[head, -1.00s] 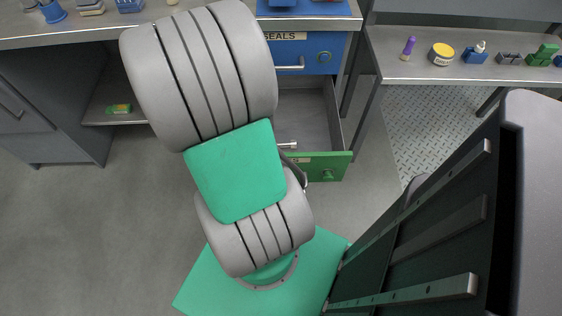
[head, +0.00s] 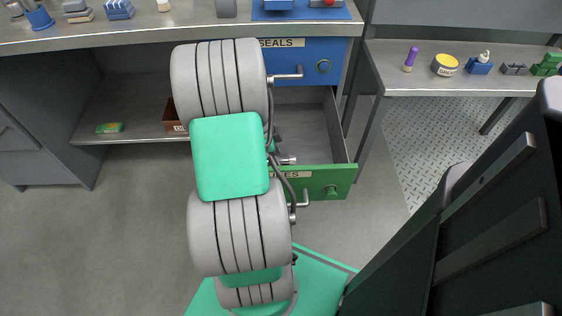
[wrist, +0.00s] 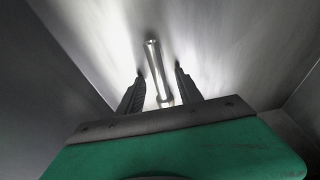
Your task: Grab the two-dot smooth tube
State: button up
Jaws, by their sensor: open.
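A slim, shiny metal tube (wrist: 154,62) lies on the drawer's grey floor in the wrist view. Its far end shows a rounded opening, and its near end is partly hidden by my gripper's palm. My gripper (wrist: 160,75) is open, with one finger on each side of the tube and a gap on both sides. I cannot make out any dots on it. In the head view the open drawer with the green front (head: 338,181) is partly covered by my arm, and I cannot tell the tube there.
A closed blue drawer (head: 342,50) labelled SEALS is above the green one. Drawer walls surround my gripper. A brown box (head: 172,116) and a green-yellow item (head: 109,128) sit on the lower shelf. A right-hand bench (head: 400,75) holds several small objects.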

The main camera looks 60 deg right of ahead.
grip_shut()
dwell(0.8)
